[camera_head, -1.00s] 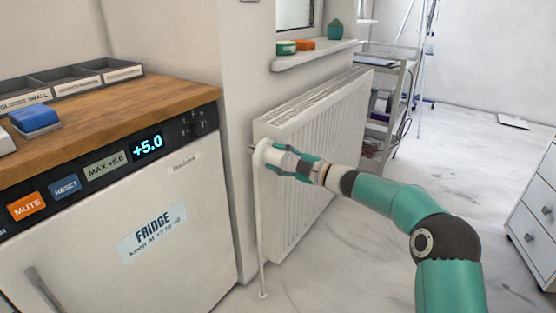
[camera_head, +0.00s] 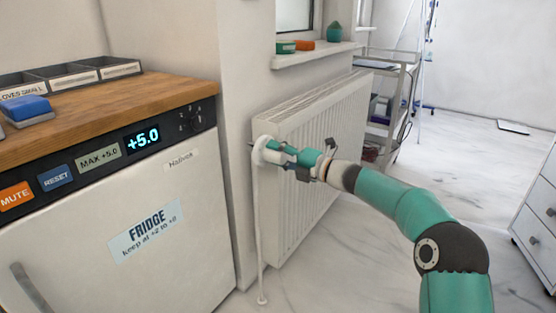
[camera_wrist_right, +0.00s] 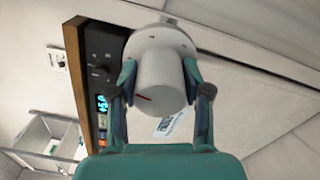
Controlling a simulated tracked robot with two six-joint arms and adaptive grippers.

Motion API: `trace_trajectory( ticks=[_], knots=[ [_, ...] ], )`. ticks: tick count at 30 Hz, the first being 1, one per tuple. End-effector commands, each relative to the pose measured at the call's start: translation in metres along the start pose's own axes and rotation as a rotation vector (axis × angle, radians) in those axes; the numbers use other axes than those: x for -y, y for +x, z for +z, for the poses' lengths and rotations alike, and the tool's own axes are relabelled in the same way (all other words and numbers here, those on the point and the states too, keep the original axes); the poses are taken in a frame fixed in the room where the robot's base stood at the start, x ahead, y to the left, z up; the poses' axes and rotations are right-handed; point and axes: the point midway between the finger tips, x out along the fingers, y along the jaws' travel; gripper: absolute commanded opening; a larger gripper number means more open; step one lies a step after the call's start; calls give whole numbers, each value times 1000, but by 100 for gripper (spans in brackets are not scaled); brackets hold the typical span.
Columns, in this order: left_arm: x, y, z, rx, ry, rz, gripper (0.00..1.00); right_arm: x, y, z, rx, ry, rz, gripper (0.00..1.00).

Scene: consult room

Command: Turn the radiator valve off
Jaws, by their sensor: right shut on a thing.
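The white radiator valve (camera_head: 261,151) sticks out at the upper left corner of the white ribbed radiator (camera_head: 330,150). In the right wrist view the valve's round white knob (camera_wrist_right: 158,80) shows a short red mark low on its left side, and small marks ring the wider collar behind it. My right gripper (camera_head: 280,152) is shut on the knob, with a finger on either side of it in the wrist view (camera_wrist_right: 158,90). The fingers hide part of the knob in the head view. My left gripper is out of view.
A white fridge (camera_head: 190,255) with a wooden top (camera_head: 100,105) stands close on the left. A windowsill (camera_head: 318,55) is above the radiator, and a metal trolley (camera_head: 385,100) stands beyond it. Floor is clear on the right, up to a white drawer unit (camera_head: 540,200).

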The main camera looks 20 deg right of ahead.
Motion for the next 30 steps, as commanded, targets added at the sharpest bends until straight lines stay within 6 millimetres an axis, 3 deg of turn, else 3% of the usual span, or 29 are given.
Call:
trace_trajectory(
  ticks=[1, 12, 27, 28, 30],
  knots=[
    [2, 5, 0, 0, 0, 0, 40, 7, 1, -5, -11, -30, -6, 14],
    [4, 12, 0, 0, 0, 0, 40, 6, 1, -5, -12, -192, -7, 14],
    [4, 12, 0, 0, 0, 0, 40, 6, 1, -5, -12, -211, -8, 14],
    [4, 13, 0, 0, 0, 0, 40, 6, 1, -5, -12, -211, -8, 50],
    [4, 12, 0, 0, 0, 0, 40, 6, 1, -4, -11, -211, -7, 62]
  ],
)
